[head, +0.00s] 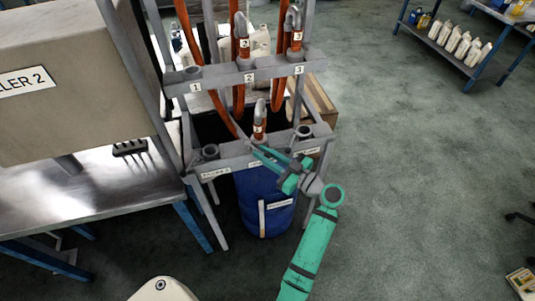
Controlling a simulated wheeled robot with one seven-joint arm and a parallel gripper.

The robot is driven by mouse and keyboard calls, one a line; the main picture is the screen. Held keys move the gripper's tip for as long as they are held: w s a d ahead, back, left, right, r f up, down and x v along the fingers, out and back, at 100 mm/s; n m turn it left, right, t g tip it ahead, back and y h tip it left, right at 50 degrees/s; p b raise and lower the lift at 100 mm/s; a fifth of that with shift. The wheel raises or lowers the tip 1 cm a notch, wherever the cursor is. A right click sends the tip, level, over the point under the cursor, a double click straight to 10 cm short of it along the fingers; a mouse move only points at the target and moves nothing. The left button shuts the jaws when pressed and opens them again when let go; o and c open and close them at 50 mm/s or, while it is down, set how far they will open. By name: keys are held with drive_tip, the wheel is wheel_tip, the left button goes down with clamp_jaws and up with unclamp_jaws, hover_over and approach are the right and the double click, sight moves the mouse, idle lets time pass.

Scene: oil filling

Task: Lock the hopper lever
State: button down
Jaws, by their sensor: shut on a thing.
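My green gripper (262,154) is at the front of the lower grey rail (233,157), just below and right of the hose nozzle (259,122) marked 1. Its jaws are shut on a small part at the rail, which looks like the hopper lever. The fingers mostly hide that part, and its angle cannot be told. The nozzle stands upright at the middle of the lower rail, with its orange hose running up behind. A blue drum (262,203) stands under the rail.
The upper rail (222,79) carries numbered sockets; nozzles 2 (241,30) and 3 (294,28) hang there with orange hoses. A metal table (90,195) and a large beige machine (70,85) stand at left. Shelves with bottles (462,45) are at top right. The floor at right is mostly clear.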

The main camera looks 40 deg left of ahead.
drive_tip(key=shift+w+f, duration=0.15)
drive_tip(key=c, duration=1.8)
unclamp_jaws()
drive_tip(key=shift+a, duration=0.1)
drive_tip(key=shift+c, duration=0.2)
drive_tip(key=d, duration=1.1)
drive_tip(key=shift+w, duration=0.3)
drive_tip(key=shift+a, duration=0.1)
